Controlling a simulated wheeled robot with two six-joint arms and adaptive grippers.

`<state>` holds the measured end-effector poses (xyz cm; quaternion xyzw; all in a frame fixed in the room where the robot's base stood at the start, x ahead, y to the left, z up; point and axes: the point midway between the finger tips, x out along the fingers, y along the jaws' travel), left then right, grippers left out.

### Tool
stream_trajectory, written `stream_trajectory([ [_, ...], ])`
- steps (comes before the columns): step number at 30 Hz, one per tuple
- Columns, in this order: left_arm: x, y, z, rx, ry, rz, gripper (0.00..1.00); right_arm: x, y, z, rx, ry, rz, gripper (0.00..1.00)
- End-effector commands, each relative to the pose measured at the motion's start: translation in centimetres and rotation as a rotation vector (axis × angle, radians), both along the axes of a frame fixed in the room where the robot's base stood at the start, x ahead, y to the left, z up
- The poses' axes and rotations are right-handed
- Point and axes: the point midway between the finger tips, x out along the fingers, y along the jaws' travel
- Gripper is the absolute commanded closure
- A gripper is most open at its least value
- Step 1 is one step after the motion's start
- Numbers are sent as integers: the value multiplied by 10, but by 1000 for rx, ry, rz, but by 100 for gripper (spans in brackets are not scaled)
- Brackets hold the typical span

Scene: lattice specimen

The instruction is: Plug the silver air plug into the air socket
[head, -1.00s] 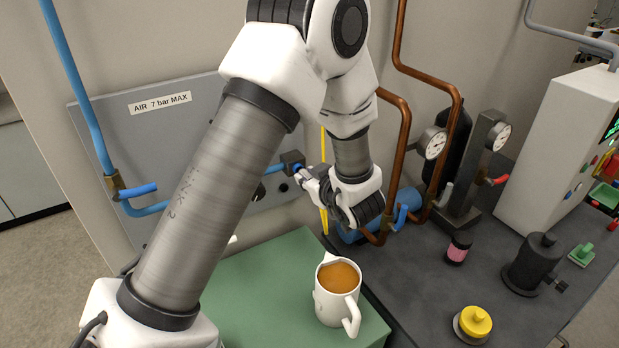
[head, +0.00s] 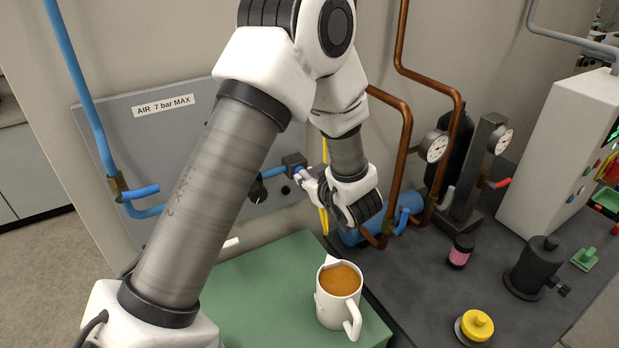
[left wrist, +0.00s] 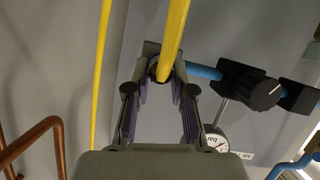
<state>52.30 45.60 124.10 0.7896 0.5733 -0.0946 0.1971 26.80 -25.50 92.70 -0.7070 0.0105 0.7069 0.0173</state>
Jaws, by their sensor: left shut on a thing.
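My left gripper (head: 305,176) is shut at the wall panel, just right of and below the dark block of the air socket (head: 293,162). In the left wrist view its fingertips (left wrist: 161,85) close around the end of the yellow hose (left wrist: 173,35), where the silver air plug is. The plug is mostly hidden by the fingers and hose. A blue pipe (left wrist: 204,72) runs up to the fingertips from the right. Plug and socket look very close together; I cannot tell whether the plug is seated. My right gripper is not in view.
A black valve knob (head: 257,190) sits on the pipe left of the socket. A white jug of orange-brown liquid (head: 337,303) stands on the green surface (head: 265,270) below. Copper pipes (head: 405,130) and gauges (head: 433,147) stand close on the right.

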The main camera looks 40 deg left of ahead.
Motion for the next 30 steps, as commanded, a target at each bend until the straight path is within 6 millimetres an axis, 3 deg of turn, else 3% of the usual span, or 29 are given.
stream_trajectory([
  [9, 1, 0, 3, 5, -5, 0, 100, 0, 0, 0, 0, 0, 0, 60],
  [10, 1, 0, 3, 5, -5, 0, 66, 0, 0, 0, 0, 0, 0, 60],
  [12, 1, 0, 2, 5, -5, 1, 48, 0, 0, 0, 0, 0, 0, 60],
  [18, 1, 0, 2, 3, -4, 0, 48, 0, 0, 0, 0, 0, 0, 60],
  [21, 1, 0, 2, 3, -4, 0, 23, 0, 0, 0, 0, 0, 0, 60],
  [30, 1, 0, 1, 3, -2, 0, 23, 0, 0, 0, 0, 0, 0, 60],
])
